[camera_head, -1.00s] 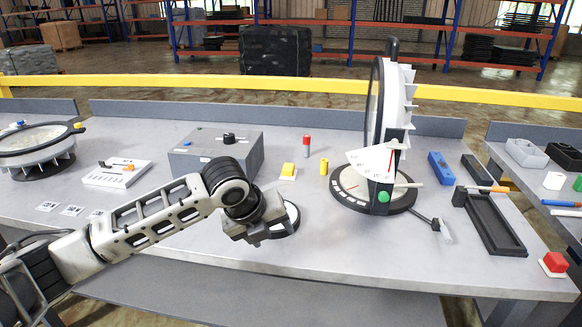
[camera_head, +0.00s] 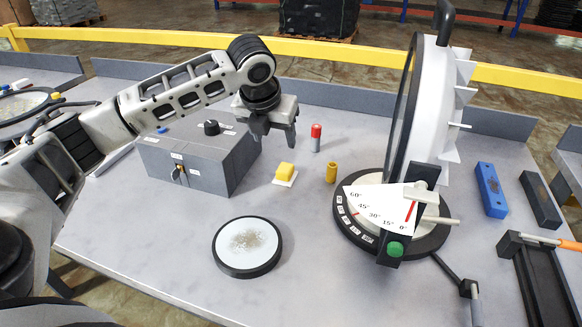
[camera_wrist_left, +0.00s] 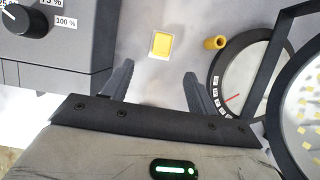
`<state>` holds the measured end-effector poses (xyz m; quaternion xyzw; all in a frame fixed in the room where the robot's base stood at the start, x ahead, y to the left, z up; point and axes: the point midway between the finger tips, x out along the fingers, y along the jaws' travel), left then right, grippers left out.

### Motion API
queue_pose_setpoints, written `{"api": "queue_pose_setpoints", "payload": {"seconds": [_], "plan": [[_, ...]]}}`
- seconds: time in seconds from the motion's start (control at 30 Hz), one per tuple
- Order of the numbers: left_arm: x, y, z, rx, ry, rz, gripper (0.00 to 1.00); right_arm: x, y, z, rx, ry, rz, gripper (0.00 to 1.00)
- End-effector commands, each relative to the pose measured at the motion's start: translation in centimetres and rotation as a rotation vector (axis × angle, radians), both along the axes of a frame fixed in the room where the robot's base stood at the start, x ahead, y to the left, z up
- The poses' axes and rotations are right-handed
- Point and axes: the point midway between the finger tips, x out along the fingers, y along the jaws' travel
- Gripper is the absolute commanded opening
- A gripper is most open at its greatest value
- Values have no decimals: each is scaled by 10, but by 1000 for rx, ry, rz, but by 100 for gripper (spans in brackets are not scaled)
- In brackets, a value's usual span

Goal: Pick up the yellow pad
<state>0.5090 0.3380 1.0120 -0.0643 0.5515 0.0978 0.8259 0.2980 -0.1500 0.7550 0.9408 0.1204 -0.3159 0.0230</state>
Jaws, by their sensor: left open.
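The yellow pad (camera_head: 285,170) is a small block lying on a white square base on the table. It also shows in the left wrist view (camera_wrist_left: 161,45), ahead of my fingers and roughly midway between them. My left gripper (camera_head: 274,142) is open and empty, above the table and just behind and left of the pad in the head view. In the left wrist view its two dark fingers (camera_wrist_left: 155,85) stand apart with nothing between them. My right gripper is not in view.
A grey box (camera_head: 200,158) with a knob stands close on the left. A yellow cylinder (camera_head: 331,172) and a red-capped tube (camera_head: 316,138) stand to the right. A tall round lamp with an angle scale (camera_head: 385,205) is further right. A round dish (camera_head: 247,247) lies in front.

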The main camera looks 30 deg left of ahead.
Motion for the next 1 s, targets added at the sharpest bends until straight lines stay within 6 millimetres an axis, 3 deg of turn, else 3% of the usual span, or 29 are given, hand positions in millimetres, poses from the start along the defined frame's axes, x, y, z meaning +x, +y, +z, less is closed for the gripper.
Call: {"api": "queue_pose_setpoints", "payload": {"seconds": [0.1,0.3,0.57,0.8,1.0], "plan": [[10,2,-28,-2,5,1,58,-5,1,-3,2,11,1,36],[24,4,-60,-2,2,1,58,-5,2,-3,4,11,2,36],[31,5,-78,-2,2,1,58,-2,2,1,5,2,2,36],[43,4,-111,-2,3,1,58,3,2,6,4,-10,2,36],[48,6,-120,0,-1,1,58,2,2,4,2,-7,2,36]]}}
